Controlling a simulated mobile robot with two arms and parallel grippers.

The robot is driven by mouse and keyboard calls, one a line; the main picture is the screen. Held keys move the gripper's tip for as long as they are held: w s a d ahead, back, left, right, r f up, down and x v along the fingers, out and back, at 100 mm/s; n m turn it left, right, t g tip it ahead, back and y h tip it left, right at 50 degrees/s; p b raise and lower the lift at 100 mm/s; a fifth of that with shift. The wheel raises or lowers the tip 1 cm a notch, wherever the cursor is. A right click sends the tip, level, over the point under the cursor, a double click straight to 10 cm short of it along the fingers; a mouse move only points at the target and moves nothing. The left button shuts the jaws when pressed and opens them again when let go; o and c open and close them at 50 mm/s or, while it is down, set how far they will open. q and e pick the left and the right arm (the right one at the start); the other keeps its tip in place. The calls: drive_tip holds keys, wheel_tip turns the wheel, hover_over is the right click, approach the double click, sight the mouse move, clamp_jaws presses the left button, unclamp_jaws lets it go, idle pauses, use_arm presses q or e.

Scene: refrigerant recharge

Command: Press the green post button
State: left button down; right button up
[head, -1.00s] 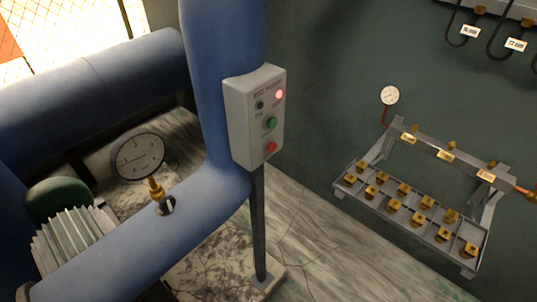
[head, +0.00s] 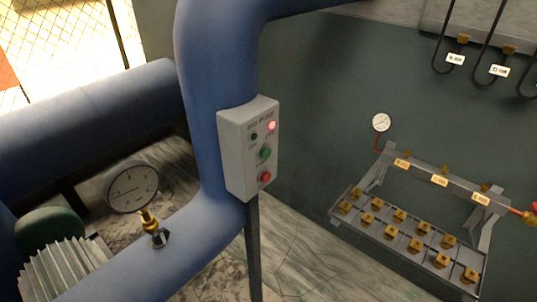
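The green button (head: 265,154) sits on the front of a grey control box (head: 236,153) on a dark post (head: 254,250). A red button (head: 265,177) is below it. Above it are a lit red lamp (head: 271,126) and a small dark lamp or knob (head: 254,137). Small lettering runs along the top of the panel. Nothing covers the green button. Neither of my grippers shows in the head view.
A thick blue pipe (head: 205,90) rises just left of the box. A gauge (head: 133,187) stands on the lower pipe. A metal rack with brass fittings (head: 407,235) stands against the wall at right. Black hoses (head: 487,45) hang at upper right. Open floor (head: 305,255) lies between.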

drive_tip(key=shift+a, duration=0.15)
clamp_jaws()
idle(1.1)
